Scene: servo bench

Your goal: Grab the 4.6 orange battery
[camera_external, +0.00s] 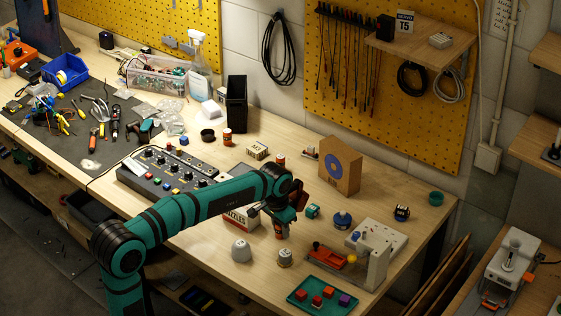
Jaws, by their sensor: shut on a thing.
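My teal arm reaches over the bench from the front left, and my gripper (284,218) points down near the middle right of the bench. It is shut on a small orange and dark cylinder (281,231), apparently the orange battery. Its upper part is hidden by the jaws, and any label is too small to read. I cannot tell whether its lower end touches the bench.
A grey-white fixture (376,245) and a green tray (324,294) with red and purple blocks lie to the right and front. Two pale knobs (241,250) stand close by. A cardboard box (341,167) is behind. A control panel (182,176) lies left.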

